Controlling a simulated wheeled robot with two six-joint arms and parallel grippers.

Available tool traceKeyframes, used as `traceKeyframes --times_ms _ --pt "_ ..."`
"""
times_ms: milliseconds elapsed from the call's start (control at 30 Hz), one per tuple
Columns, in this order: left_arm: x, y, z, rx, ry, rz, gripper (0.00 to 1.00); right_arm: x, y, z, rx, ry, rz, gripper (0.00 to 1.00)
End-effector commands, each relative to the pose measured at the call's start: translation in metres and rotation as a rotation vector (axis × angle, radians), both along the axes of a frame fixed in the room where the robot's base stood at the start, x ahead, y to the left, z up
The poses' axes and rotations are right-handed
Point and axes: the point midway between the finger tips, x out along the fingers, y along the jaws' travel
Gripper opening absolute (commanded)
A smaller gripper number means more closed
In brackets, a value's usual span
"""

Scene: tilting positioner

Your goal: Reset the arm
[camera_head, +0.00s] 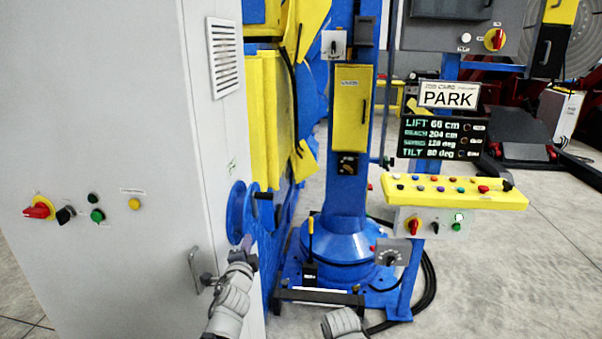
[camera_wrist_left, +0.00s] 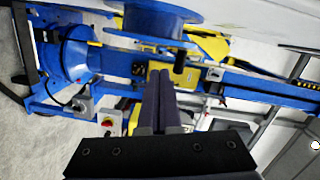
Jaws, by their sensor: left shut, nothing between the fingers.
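My left gripper (camera_head: 243,256) is shut and empty, just below a blue handwheel (camera_head: 238,212) with a black knob on the white cabinet's side. In the left wrist view the shut fingers (camera_wrist_left: 162,90) point towards the blue column, and the handwheel (camera_wrist_left: 150,20) is beyond them. I cannot tell whether they touch anything. The blue column (camera_head: 346,150) stands upright on a round base. A PARK sign (camera_head: 448,95) hangs above a display (camera_head: 440,138), which reads LIFT 66 cm, REACH 204 cm and TILT 80 deg; the swing line is blurred. My right gripper is out of view.
A white cabinet (camera_head: 120,120) with a door handle fills the left. A yellow button console (camera_head: 455,192) stands at the right, with a grey dial box (camera_head: 392,251) lower down. A black cable (camera_head: 428,285) lies beside the base.

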Motion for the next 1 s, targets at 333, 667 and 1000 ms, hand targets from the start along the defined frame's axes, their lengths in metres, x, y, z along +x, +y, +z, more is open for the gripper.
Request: traceKeyframes --times_ms 333,667,1000 --pt "-0.081 -0.059 -0.139 -0.539 0.615 0.361 0.00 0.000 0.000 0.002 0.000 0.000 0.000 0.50" --pt "-0.220 -0.133 -0.201 -0.710 1.167 0.688 0.00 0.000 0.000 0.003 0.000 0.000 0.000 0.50" --pt "-0.262 -0.149 -0.203 -0.702 1.312 0.786 0.00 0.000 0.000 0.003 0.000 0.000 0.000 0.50"
